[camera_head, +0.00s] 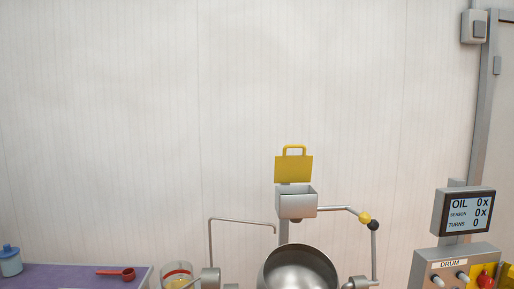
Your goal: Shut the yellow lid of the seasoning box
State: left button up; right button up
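The seasoning box is a small grey metal box (297,204) on a post above the drum. Its yellow lid (293,169) stands upright at the back of the box, open, with a yellow loop handle (294,149) at its top. The inside of the box is too small to make out. Neither of my grippers shows in the head view.
A steel drum bowl (298,270) sits below the box. A bent rod with yellow and dark balls (365,218) reaches out to the right of the box, and a thin pipe (242,221) stands left. A display (463,211) and control panel are at right. A purple table (75,275) holds a red scoop (117,273).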

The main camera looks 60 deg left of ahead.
aim_at(288, 169)
jog(key=u, duration=2.1)
